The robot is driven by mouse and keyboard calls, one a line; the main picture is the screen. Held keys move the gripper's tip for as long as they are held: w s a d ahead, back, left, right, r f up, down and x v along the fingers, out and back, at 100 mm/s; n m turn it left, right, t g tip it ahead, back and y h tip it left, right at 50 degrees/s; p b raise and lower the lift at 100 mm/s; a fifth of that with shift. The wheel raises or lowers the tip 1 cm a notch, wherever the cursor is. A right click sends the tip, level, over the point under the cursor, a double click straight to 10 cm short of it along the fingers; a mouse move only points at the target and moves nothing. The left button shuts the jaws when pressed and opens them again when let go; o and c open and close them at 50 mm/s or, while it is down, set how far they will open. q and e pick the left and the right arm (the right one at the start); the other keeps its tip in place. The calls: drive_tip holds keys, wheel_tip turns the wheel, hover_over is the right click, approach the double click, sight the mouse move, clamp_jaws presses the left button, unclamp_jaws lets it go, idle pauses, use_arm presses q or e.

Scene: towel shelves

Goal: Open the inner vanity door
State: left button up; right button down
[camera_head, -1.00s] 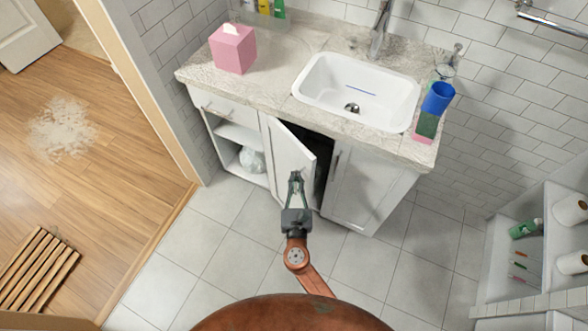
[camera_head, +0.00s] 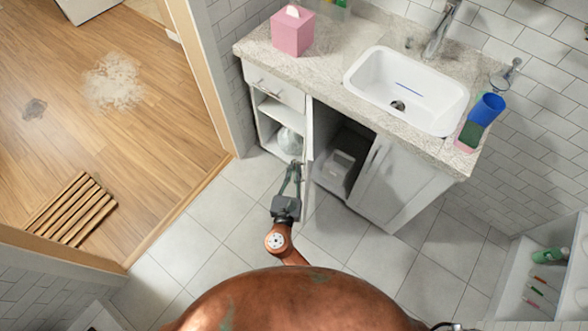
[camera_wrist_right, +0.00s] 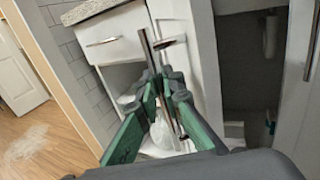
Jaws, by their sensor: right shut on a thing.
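The inner vanity door (camera_head: 309,135) is a white panel, swung well out from the cabinet front and seen almost edge-on in the head view. Behind it the compartment (camera_head: 345,150) is open. In the wrist view the door (camera_wrist_right: 190,45) stands upright, with the dark compartment to its right. My right gripper (camera_head: 295,168) is at the door's outer left side, shut on the door's metal handle (camera_wrist_right: 148,45). The fingers partly hide the handle. My left gripper is in neither view.
The other vanity door (camera_head: 400,190) is closed, right of the opening. A pale bin-like thing (camera_head: 340,168) sits inside. Open shelves (camera_head: 272,125) are left of the door. A white shelf unit (camera_head: 545,270) stands at lower right. Tiled floor (camera_head: 180,255) is clear at left.

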drive_tip(key=shift+a+f, duration=0.1)
drive_tip(key=c, duration=2.3)
unclamp_jaws()
drive_tip(key=shift+c, duration=0.2)
drive_tip(key=shift+s, duration=0.1)
drive_tip(key=s+a, duration=0.2)
drive_tip(key=s, duration=0.9)
drive_tip(key=shift+s, duration=0.3)
drive_tip(key=shift+a, duration=0.1)
